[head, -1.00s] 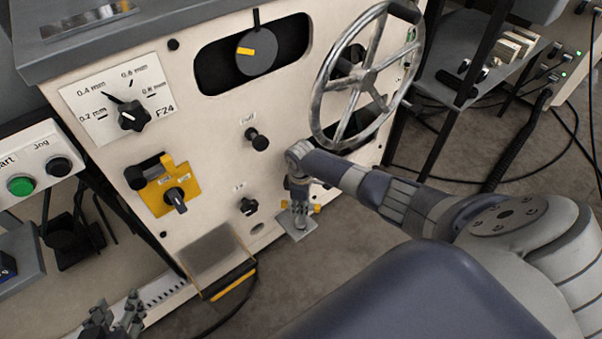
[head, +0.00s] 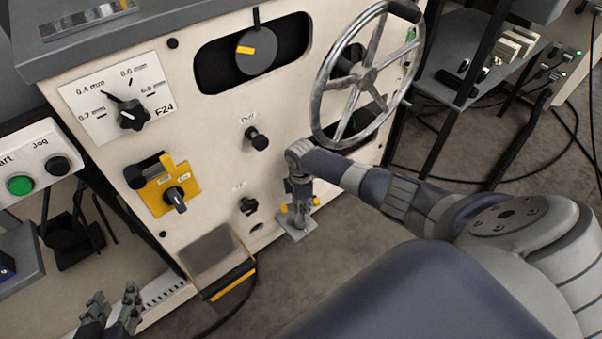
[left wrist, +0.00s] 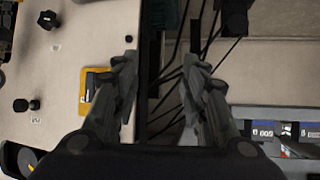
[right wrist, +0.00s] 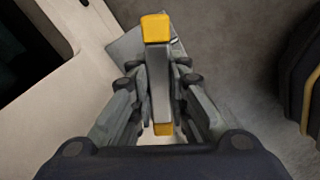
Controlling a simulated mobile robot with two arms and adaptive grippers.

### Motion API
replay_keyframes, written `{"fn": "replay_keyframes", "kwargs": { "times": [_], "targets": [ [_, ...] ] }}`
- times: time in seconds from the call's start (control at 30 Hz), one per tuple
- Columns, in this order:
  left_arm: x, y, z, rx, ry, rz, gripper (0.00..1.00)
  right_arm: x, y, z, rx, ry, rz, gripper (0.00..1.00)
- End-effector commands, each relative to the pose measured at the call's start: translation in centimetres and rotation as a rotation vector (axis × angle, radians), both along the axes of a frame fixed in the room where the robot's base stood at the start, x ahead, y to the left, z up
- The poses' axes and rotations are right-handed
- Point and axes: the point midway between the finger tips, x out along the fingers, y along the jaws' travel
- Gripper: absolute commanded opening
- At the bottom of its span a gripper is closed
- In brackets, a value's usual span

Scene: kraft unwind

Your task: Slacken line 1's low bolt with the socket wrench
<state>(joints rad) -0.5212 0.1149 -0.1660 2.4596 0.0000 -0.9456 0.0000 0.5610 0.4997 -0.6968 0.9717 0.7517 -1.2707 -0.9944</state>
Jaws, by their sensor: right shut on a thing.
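A grey bar with yellow ends (right wrist: 156,30), which I take to be the socket wrench, is between the fingers of my right gripper (right wrist: 158,95). In the head view the right gripper (head: 299,208) points down low beside the cream machine front (head: 215,130), and yellow ends show on either side of it. A grey plate (right wrist: 126,46) lies beyond the bar; whether they touch is unclear. I cannot make out line 1's low bolt for certain. My left gripper (head: 112,312) is open and empty; its spread fingers (left wrist: 160,75) show in the left wrist view.
A spoked handwheel (head: 368,76) stands out above my right forearm. Black knobs (head: 257,138), a yellow switch plate (head: 168,190) and a yellow-edged tray (head: 218,252) project from the front.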

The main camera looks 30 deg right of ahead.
Motion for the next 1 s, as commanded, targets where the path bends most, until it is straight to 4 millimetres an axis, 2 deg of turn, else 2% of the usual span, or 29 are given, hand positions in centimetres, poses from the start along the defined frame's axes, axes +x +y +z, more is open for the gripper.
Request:
{"fn": "replay_keyframes", "kwargs": {
  "times": [0.1, 0.37, 0.6, 0.9, 1.0],
  "targets": [
    [0.3, -0.1, 0.3, -0.004, -0.018, -0.001, 0.40, 0.1, 0.0, 0.1, -0.001, -0.002, 0.069, 0.00],
    [0.3, -0.1, 0.3, -0.005, -0.021, -0.001, 0.40, 0.1, 0.0, 0.1, 0.001, -0.001, 0.083, 0.00],
    [0.9, -0.4, 1.1, -0.016, -0.068, -0.004, 0.40, 0.1, 0.1, 0.1, 0.001, -0.002, 0.259, 0.00],
    [1.0, -0.5, 1.2, -0.018, -0.075, -0.005, 0.40, 0.1, 0.1, 0.1, 0.001, -0.001, 0.280, 0.00],
    [1.3, -0.6, 1.5, -0.022, -0.095, -0.007, 0.40, 0.1, 0.0, 0.1, 0.000, -0.002, 0.341, 0.00]
  ]
}}
